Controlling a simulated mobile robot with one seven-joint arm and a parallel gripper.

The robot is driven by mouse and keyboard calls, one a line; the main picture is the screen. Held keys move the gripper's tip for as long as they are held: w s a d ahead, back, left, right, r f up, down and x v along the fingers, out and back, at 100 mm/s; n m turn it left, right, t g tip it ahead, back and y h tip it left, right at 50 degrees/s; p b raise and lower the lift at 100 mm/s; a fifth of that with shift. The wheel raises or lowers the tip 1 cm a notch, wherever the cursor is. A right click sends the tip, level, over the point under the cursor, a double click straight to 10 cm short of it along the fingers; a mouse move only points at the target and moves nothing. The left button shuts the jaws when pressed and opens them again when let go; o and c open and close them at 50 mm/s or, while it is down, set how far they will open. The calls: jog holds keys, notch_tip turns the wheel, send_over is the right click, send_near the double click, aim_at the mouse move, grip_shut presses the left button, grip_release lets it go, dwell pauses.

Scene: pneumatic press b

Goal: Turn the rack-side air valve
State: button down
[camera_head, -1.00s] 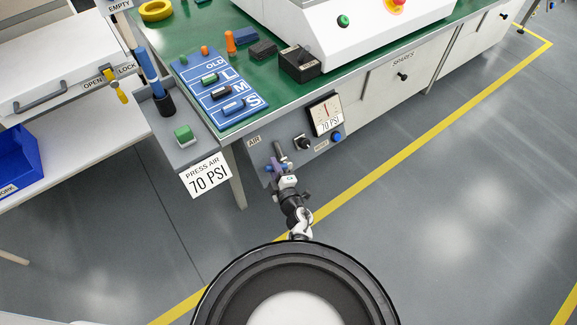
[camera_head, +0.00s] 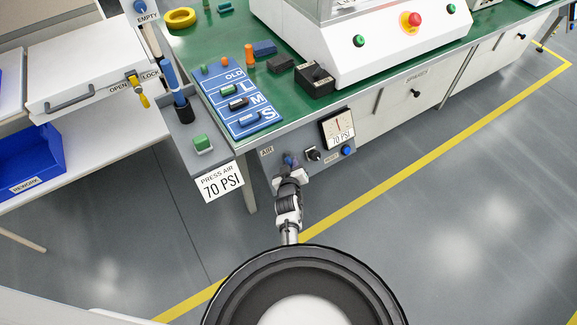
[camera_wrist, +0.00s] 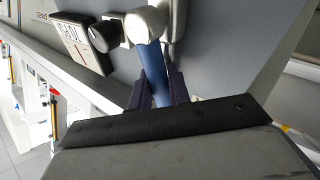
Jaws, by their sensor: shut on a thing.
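The air valve has a blue lever (camera_head: 289,158) on the grey front panel, just right of the AIR label. My gripper (camera_head: 290,172) reaches up to it from below and covers most of it in the head view. In the wrist view the blue lever (camera_wrist: 159,78) hangs from a round white hub (camera_wrist: 146,23). The dark fingers of my gripper (camera_wrist: 160,88) lie on both sides of the lever and are shut on it. The lever's lower end is hidden behind the gripper body.
A black knob (camera_head: 313,155), a blue reset button (camera_head: 346,150) and a pressure gauge (camera_head: 339,127) sit close right of the valve. The PRESS AIR 70 PSI sign (camera_head: 221,184) hangs to the left. Open floor (camera_head: 430,225) lies at the lower right.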

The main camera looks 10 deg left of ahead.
jog(key=shift+w+d+r+m+g+h, duration=0.1)
jog(key=shift+w+d+m+g+h, duration=0.2)
jog(key=shift+m, duration=0.4)
jog(key=shift+w+d+m+g+h, duration=0.1)
jog(key=shift+w+d+m+g, duration=0.1)
jog(key=shift+m+g, duration=0.35)
jog(key=shift+m, duration=0.25)
jog(key=c, duration=1.3)
grip_release()
jog(key=shift+c, duration=0.2)
jog(key=shift+s+d, duration=0.1)
